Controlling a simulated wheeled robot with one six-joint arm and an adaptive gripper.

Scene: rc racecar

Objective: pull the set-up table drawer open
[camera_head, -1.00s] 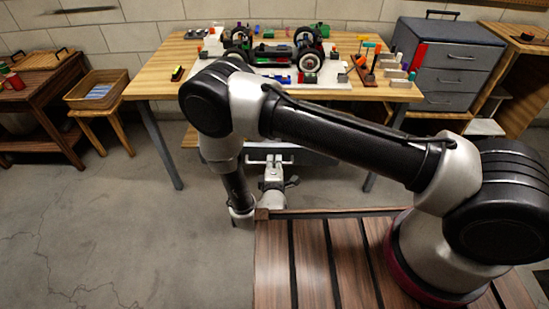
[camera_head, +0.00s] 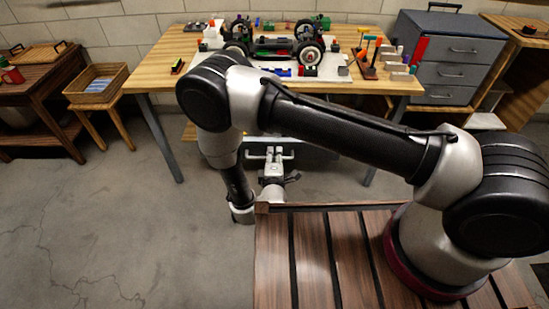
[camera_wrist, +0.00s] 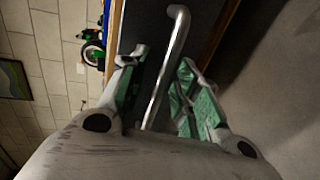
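The set-up table (camera_head: 160,78) has a wooden top and grey metal legs. Its dark drawer (camera_head: 315,153) sits under the top, partly hidden behind my arm; whether it stands out at all I cannot tell. The drawer's silver bar handle (camera_head: 287,156) shows at my gripper (camera_head: 273,155). In the wrist view the handle (camera_wrist: 166,65) runs lengthwise between the two fingers of my gripper (camera_wrist: 162,75). The fingers are apart, with visible gaps on both sides of the bar, so they look open around it without closing on it.
An RC car (camera_head: 275,45) and several tools lie on the tabletop. A grey drawer cabinet (camera_head: 455,52) stands at the right. A stool with a basket (camera_head: 97,85) stands at the left. The floor (camera_head: 120,220) at left front is clear.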

